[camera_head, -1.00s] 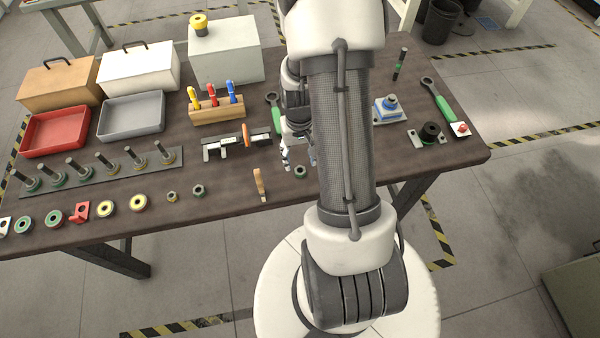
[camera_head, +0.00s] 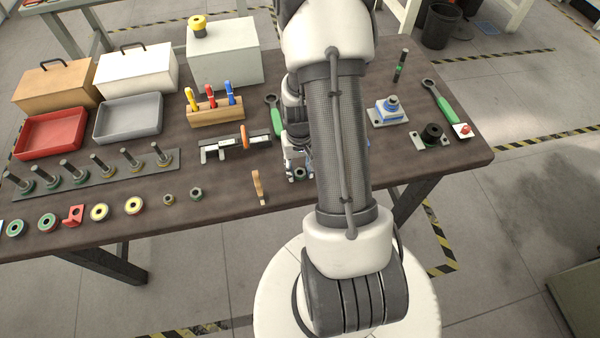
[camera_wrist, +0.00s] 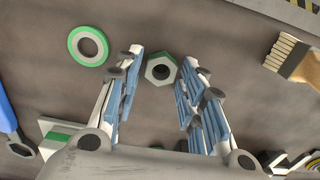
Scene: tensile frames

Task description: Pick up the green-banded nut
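The green-banded nut (camera_wrist: 161,70) is a grey hexagonal nut with a green edge, lying flat on the dark table. In the wrist view it sits between and just beyond the fingertips of my gripper (camera_wrist: 163,62), which is open with a finger on each side and a gap to the nut. In the head view the nut (camera_head: 300,173) shows beside my gripper (camera_head: 298,168), which is low over the table's front part and partly hidden by my arm.
A green-rimmed ring (camera_wrist: 75,52) lies close to the left finger in the wrist view. A wooden brush (camera_wrist: 298,62) lies to the right. Two other nuts (camera_head: 168,199) (camera_head: 196,194) lie left of the brush in the head view. A clamp-like tool (camera_head: 235,145) lies behind.

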